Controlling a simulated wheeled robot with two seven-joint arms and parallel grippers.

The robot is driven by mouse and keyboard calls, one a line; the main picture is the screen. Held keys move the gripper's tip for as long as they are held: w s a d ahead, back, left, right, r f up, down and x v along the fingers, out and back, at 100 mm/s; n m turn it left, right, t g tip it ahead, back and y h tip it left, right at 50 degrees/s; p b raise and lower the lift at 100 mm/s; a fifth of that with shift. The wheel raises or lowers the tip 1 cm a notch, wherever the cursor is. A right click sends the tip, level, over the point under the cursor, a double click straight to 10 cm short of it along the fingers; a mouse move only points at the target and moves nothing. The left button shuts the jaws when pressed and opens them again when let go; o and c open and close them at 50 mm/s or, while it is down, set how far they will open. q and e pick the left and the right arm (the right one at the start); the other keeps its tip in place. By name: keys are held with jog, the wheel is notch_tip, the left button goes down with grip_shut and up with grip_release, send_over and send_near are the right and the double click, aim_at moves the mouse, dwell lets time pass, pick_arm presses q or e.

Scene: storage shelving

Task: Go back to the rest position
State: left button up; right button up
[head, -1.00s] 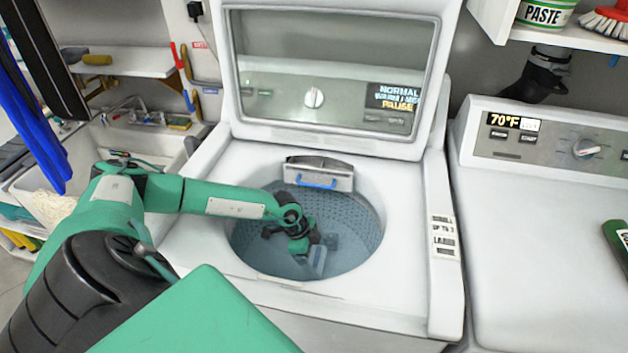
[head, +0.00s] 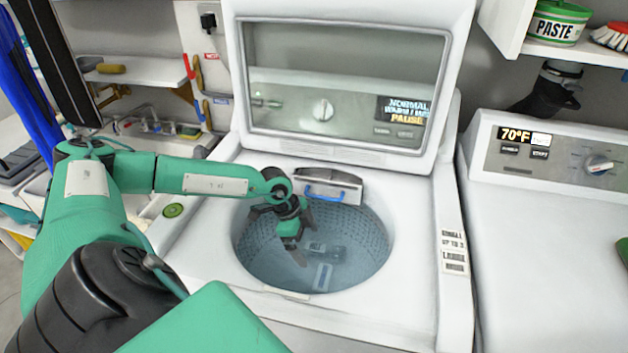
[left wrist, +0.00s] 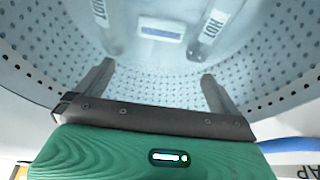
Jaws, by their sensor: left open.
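My left gripper (head: 300,240) is inside the mouth of the open top-load washer (head: 410,230), pointing down into the drum (head: 370,240). Its two fingers stand apart with nothing between them in the left wrist view (left wrist: 158,85). Clear bottle-like items lie on the drum floor below it; one (head: 322,275) has a pale label, and labels reading "HOT" show in the left wrist view (left wrist: 212,30). The gripper looks clear of them. My right gripper is not in view.
The raised washer lid (head: 340,80) stands behind the opening. A dispenser drawer with a blue handle (head: 325,192) sits at the rim's back. A second machine (head: 560,240) is on the right, a sink (head: 150,130) at the left. A shelf holds a paste tub (head: 557,22).

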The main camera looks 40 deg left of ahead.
pick_arm(q)
jog(key=shift+v, duration=0.85)
